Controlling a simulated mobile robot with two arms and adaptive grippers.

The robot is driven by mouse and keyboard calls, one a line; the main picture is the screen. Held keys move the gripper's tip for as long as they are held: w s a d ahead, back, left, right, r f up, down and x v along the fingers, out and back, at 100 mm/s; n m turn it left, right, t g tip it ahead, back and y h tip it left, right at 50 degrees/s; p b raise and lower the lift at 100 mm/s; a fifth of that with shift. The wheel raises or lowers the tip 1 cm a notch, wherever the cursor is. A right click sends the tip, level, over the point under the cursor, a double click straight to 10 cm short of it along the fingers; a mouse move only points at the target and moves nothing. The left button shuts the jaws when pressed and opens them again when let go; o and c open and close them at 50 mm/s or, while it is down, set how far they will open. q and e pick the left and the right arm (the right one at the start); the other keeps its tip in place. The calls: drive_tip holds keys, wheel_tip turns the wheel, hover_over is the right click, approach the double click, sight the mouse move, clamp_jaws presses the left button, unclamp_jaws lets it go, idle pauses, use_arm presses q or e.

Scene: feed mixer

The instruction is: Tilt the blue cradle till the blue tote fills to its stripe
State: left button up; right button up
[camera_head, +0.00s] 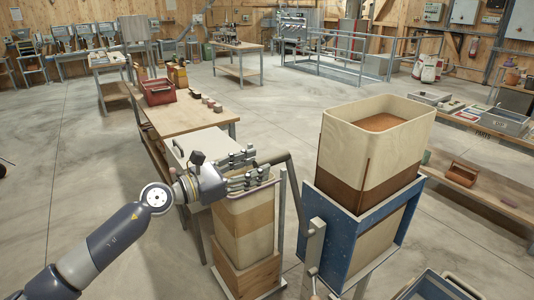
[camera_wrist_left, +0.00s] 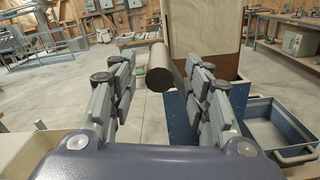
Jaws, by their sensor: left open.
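The blue cradle (camera_head: 345,232) holds a tall cream bin (camera_head: 345,150) with brown feed (camera_head: 380,122) in its top. The bin looks upright. A grey lever (camera_head: 292,180) runs from the cradle's side toward my left gripper (camera_head: 256,168). The gripper is open. In the left wrist view the lever's round end (camera_wrist_left: 159,79) shows between and just beyond the open fingers (camera_wrist_left: 158,64); I cannot tell whether they touch. The blue tote (camera_wrist_left: 283,128) stands low beside the cradle, and its visible inside looks empty. Its stripe is not visible. My right gripper is out of view.
A cream and wood bin (camera_head: 240,230) in a grey frame stands under my left gripper. A wooden bench (camera_head: 190,117) with a red crate (camera_head: 158,92) is behind it. Another bench (camera_head: 480,188) stands at right. The floor behind the cradle is clear.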

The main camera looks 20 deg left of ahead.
sight(267, 162)
use_arm(q)
drive_tip(key=p+x, duration=0.1)
drive_tip(key=x, duration=0.2)
drive_tip(key=shift+w+d, duration=0.25)
drive_tip(key=shift+w, duration=0.05)
drive_tip(key=shift+w+d, duration=0.3)
drive_tip(key=shift+w, duration=0.05)
clamp_jaws()
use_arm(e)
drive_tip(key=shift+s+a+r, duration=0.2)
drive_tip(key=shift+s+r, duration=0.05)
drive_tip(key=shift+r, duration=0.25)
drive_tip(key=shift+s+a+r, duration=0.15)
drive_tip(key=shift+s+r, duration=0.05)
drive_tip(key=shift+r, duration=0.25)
